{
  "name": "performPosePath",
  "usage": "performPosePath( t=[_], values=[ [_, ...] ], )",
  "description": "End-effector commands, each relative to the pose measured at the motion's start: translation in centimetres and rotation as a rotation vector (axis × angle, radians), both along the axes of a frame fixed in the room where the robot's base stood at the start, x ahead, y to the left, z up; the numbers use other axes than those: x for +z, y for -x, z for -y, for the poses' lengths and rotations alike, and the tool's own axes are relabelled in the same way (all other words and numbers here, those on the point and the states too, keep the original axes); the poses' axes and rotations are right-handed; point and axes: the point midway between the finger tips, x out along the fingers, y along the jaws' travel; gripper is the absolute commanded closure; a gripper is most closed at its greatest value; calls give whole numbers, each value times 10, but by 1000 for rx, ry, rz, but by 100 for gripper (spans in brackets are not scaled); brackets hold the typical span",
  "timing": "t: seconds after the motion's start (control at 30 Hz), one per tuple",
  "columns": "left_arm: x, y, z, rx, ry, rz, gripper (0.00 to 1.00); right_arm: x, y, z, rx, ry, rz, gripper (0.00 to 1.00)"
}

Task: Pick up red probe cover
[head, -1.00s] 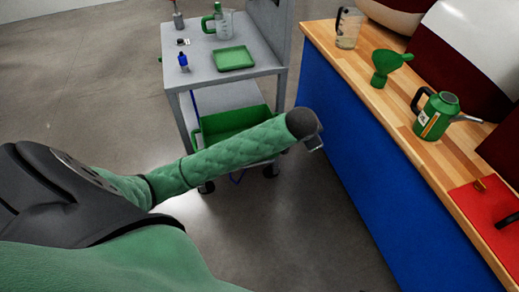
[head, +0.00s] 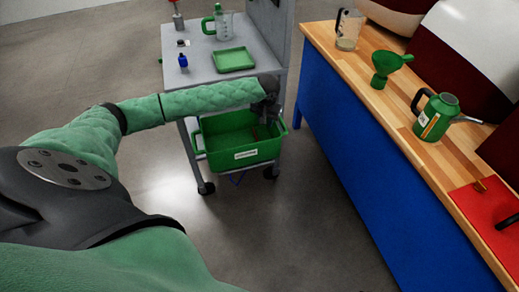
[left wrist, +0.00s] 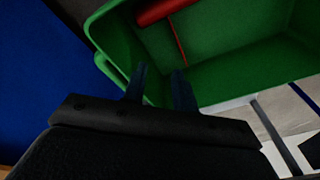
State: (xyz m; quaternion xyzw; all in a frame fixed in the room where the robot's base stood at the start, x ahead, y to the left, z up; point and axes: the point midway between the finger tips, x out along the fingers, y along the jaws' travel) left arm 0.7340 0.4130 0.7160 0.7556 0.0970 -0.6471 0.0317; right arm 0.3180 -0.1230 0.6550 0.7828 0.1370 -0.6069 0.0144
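A red cylindrical piece (left wrist: 158,10), which looks like the red probe cover, lies in the green bin (left wrist: 128,55) in the left wrist view, partly cut off by the top edge. A thin red rod or strip (left wrist: 178,42) runs down from it. My left gripper (left wrist: 160,78) is open and empty, its two dark fingers apart over the bin's near edge, short of the red piece. In the head view my left gripper (head: 268,108) hangs over the back right of the green bin (head: 215,150) on the cart's lower shelf. My right gripper is not in view.
The grey cart top (head: 205,65) above the bin holds a green tray (head: 233,60), a measuring jug (head: 224,24) and a small blue bottle (head: 183,61). A blue workbench (head: 345,150) with a wooden top stands close on the right. The floor in front is clear.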

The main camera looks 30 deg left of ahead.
Motion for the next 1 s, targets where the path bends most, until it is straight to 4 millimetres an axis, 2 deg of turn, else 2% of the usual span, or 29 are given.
performPosePath(
  t=[0.1,0.2,0.4,0.57,1.0],
  values=[
    [-22,10,-17,210,58,-60,72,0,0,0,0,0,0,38],
    [-33,16,-23,394,99,-93,72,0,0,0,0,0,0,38],
    [-37,19,-21,622,143,-103,72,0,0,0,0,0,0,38],
    [-41,20,-20,680,152,-105,72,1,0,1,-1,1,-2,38],
    [-84,22,-18,680,151,-105,72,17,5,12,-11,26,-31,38]
  ],
)
